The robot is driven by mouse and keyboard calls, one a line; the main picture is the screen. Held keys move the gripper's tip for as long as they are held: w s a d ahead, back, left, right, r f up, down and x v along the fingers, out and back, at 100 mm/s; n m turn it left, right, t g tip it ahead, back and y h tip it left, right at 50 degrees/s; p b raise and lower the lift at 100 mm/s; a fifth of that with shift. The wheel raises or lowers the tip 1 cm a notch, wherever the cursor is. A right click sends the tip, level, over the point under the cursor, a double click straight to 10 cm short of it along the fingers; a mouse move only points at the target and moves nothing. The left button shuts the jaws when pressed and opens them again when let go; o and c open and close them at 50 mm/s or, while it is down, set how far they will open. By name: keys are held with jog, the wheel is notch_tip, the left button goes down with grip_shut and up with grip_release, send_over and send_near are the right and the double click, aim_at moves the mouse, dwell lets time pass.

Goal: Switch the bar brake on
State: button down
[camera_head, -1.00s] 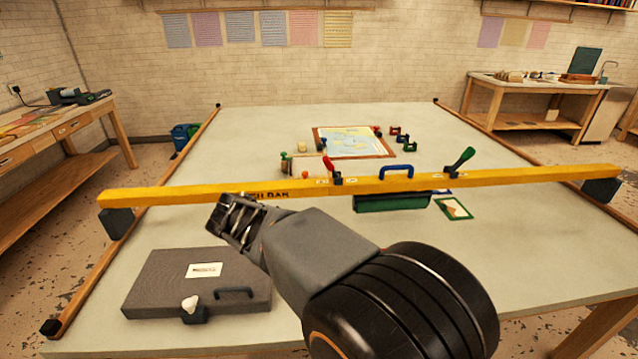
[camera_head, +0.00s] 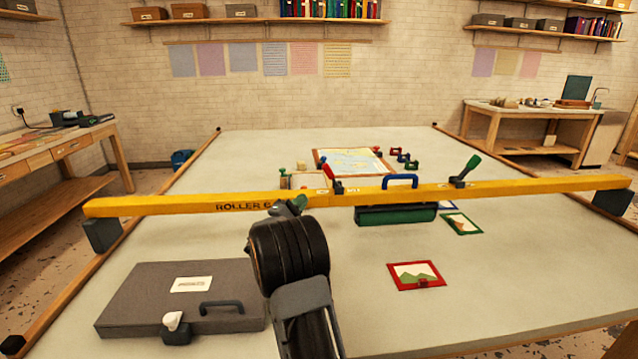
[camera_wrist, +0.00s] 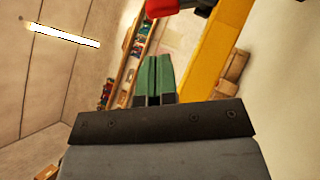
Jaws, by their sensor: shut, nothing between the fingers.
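A long yellow bar (camera_head: 530,187) spans the table, with lettering beginning "ROLLER" partly hidden behind my arm. A red lever (camera_head: 327,171) stands on it right of my gripper, leaning left. A green lever (camera_head: 472,165) stands farther right, leaning right. Small labels sit beside the levers, too small to read, so I cannot tell which is the brake. My gripper (camera_head: 297,203) is shut and empty at the bar, left of the red lever. In the wrist view my shut green fingertips (camera_wrist: 154,62) are left of the yellow bar (camera_wrist: 215,50), with a red part (camera_wrist: 175,5) at the top edge.
A blue handle (camera_head: 400,178) rises from the bar between the levers, above a green block (camera_head: 395,215). A grey case (camera_head: 150,290) lies front left. A red-framed picture (camera_head: 415,275) lies front right. Small coloured items and a framed map (camera_head: 352,162) lie behind the bar.

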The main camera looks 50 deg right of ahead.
aim_at(331, 176)
jog(key=shift+p+x, duration=0.9)
jog(key=shift+x, duration=4.1)
